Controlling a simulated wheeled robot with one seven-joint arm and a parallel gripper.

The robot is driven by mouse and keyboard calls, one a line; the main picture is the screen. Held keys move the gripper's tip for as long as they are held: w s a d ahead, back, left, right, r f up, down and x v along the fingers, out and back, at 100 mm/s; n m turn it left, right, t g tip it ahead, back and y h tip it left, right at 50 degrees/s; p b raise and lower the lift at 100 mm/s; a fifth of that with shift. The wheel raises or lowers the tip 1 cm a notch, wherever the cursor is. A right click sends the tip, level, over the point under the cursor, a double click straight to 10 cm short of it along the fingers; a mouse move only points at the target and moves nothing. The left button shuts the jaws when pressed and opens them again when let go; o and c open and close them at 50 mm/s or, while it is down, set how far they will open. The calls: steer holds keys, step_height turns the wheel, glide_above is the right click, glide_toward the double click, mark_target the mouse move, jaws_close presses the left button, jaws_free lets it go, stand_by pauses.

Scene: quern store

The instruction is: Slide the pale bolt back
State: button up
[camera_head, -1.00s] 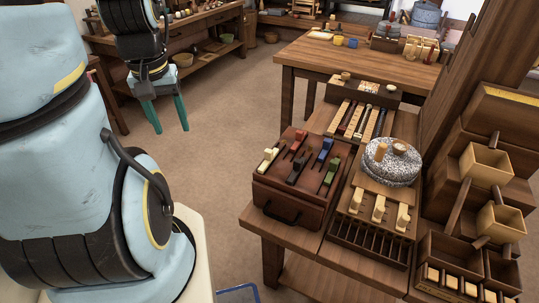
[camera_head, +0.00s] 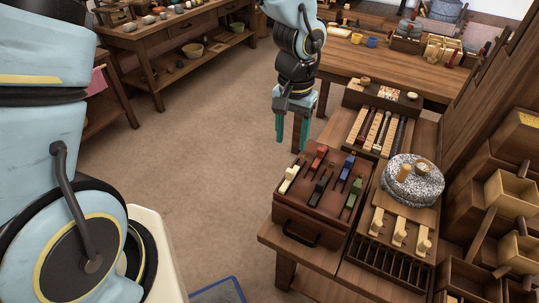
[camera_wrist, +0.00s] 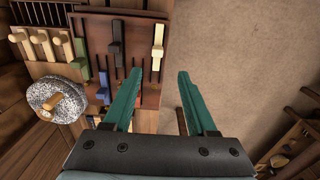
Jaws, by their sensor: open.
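The pale bolt (camera_head: 289,179) is a cream sliding piece at the left end of the dark red-brown box (camera_head: 309,212), in a slot on its top. In the wrist view the pale bolt (camera_wrist: 157,46) sits in its slot beyond my fingertips. Red (camera_head: 318,157), black (camera_head: 320,187), blue (camera_head: 347,167) and green (camera_head: 353,192) bolts sit in other slots on the same box. My gripper (camera_head: 292,141) is open and empty, fingers pointing down, above and behind the box's left side. In the wrist view my gripper (camera_wrist: 158,75) touches nothing.
To the box's right stand a round speckled quern stone (camera_head: 413,181) and a rack with pale wooden pegs (camera_head: 398,232). Long rods (camera_head: 381,130) lie behind. Wooden bins (camera_head: 511,193) rise at the far right. The floor (camera_head: 190,160) left of the box is clear.

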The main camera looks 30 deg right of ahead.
mark_target(290, 170)
step_height(290, 170, down, 11)
steer(key=shift+s+d+p, duration=0.15)
steer(key=shift+p, duration=0.35)
jaws_close()
stand_by(0.4)
stand_by(1.0)
